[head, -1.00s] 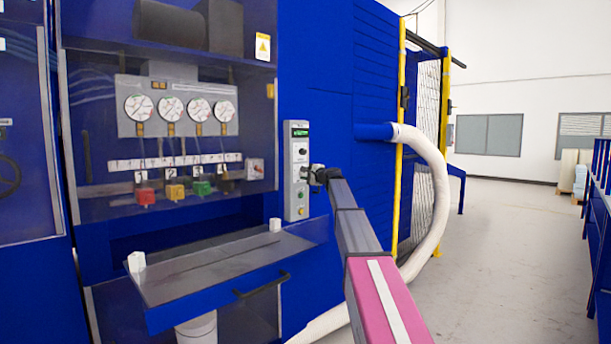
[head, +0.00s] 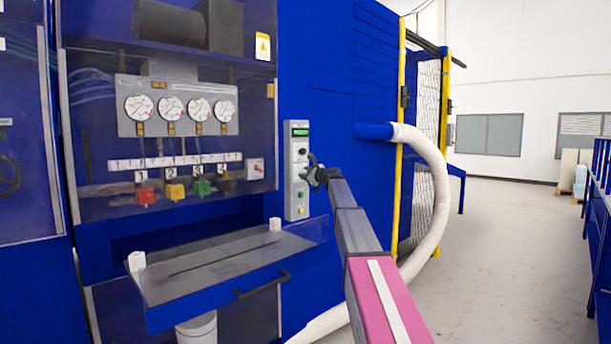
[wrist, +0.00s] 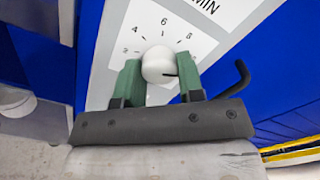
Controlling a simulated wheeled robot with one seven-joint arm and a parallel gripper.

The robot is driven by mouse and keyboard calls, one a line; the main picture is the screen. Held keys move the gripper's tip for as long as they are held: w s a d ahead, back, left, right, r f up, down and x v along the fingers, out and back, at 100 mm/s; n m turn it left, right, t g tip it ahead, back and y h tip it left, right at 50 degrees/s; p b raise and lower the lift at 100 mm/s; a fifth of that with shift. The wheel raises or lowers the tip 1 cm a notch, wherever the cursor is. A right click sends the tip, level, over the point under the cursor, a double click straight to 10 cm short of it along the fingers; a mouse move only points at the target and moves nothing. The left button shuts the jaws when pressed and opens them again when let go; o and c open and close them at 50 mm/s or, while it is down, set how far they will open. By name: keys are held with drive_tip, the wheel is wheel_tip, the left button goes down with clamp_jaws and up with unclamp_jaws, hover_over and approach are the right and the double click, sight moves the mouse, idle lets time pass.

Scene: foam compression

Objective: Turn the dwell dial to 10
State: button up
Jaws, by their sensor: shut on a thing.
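The dwell dial is a round white knob (wrist: 158,65) with a short black mark, on a pale scale plate (wrist: 178,20) in the wrist view. The numbers 2, 4, 6 and 8 show around it; 10 cannot be seen. The black mark points to the right, towards the right finger and clockwise past the 8. My gripper (wrist: 158,75) is shut on the knob, with one green finger on each side. In the head view my gripper (head: 311,174) is at the grey control panel (head: 296,199), and it hides the dial.
A blue machine with gauges (head: 169,108) and a tray (head: 215,262) stands to the left. A white hose (head: 438,185) curves to the right of my arm.

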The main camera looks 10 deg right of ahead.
drive_tip(key=shift+f, duration=0.1)
idle(0.4)
drive_tip(key=o, duration=0.9)
drive_tip(key=shift+s+d, duration=0.1)
drive_tip(key=v, duration=1)
drive_tip(key=shift+s+d, duration=0.15)
drive_tip(key=shift+s, duration=0.1)
